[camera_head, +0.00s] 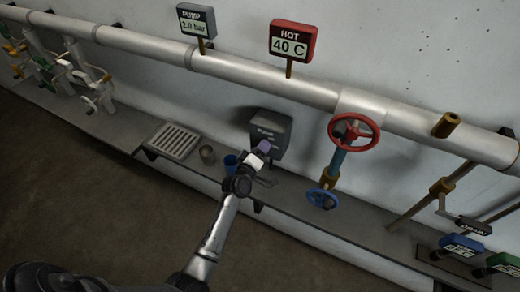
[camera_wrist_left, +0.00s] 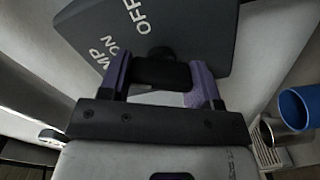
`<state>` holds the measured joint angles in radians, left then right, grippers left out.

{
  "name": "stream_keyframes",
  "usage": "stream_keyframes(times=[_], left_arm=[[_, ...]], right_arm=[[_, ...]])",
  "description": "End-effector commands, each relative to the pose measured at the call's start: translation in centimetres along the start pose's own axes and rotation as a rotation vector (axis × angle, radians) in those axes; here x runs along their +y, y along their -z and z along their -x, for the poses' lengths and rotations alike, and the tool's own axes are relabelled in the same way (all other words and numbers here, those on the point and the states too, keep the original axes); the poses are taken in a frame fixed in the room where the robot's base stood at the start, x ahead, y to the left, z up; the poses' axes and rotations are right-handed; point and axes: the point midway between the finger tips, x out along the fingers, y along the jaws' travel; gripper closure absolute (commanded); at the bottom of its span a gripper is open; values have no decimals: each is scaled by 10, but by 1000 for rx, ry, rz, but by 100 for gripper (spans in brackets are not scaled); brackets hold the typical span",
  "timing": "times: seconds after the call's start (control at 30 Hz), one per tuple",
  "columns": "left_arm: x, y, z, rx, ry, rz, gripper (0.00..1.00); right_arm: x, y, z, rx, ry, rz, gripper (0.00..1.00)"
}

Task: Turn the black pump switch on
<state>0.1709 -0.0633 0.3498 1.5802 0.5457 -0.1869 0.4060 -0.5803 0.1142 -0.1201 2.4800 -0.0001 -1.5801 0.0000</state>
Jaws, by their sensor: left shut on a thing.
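The dark grey pump box (camera_head: 270,127) is on the wall above the ledge. In the left wrist view its face (camera_wrist_left: 105,22) shows the words PUMP, ON and OFF. The black switch (camera_wrist_left: 162,73) sits on that face, between the two purple fingers. My left gripper (camera_head: 263,148) is at the box's front; in the left wrist view (camera_wrist_left: 161,62) its fingers are shut on the switch, one on each side. In the head view the gripper hides the switch. I cannot tell which label the switch points to. My right gripper is not in view.
A blue cup (camera_head: 231,162), a metal cup (camera_head: 207,154) and a grated tray (camera_head: 173,141) are on the ledge to the left. A red valve wheel (camera_head: 353,132) and a blue wheel (camera_head: 322,199) are on the right. The large pipe (camera_head: 270,77) runs above the box.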

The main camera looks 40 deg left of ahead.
Motion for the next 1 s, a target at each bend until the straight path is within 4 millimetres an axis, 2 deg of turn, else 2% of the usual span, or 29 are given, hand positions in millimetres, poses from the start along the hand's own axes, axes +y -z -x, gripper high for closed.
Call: stream_keyframes(times=[0.17,0.2,0.47,0.77,0.87,1.0], left_arm=[[-1,-1,0,-2,2,4,66],[-1,-1,0,-2,2,4,41],[-1,0,0,-1,1,2,17],[0,0,4,0,1,1,17],[-1,-1,14,-1,2,1,17],[-2,-1,39,-1,2,1,17]], right_arm=[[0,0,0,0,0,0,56],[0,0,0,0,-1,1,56],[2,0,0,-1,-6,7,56],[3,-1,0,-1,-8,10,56],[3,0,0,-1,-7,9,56],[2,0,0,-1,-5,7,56]])
